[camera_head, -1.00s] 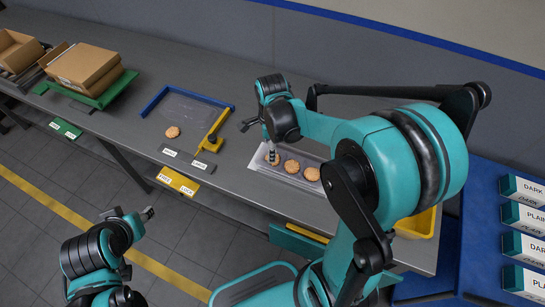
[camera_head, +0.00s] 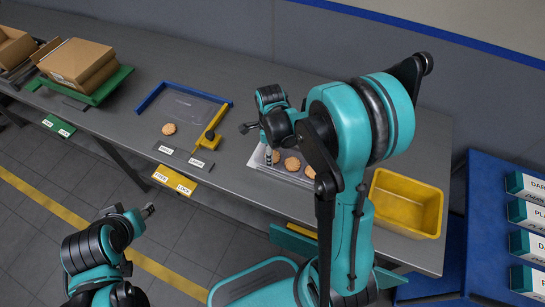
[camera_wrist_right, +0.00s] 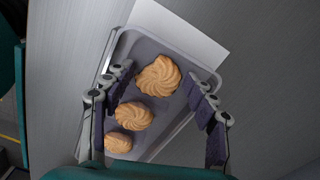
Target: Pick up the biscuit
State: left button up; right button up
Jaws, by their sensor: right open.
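Three round, ridged golden biscuits lie in a row on a grey tray (camera_wrist_right: 168,128). In the right wrist view they are the top biscuit (camera_wrist_right: 159,76), the middle biscuit (camera_wrist_right: 134,116) and the bottom biscuit (camera_wrist_right: 118,142). My right gripper (camera_wrist_right: 162,104) is open, its fingers on either side of the row, with nothing held. In the head view the right gripper (camera_head: 268,155) is over the tray's left end, partly covering it. Another biscuit (camera_head: 169,129) lies alone by the blue-edged area. My left gripper (camera_head: 149,211) is away from the table; its jaws are too small to read.
A blue corner frame (camera_head: 152,98) and a yellow clamp-like bar (camera_head: 211,130) stand left of the tray. A yellow bin (camera_head: 405,203) is at the right. Cardboard boxes (camera_head: 82,66) are at the far left. Labelled boxes (camera_head: 525,187) lie on a blue surface.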

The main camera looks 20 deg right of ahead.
jog(key=c, duration=0.5)
jog(key=shift+r, duration=0.1)
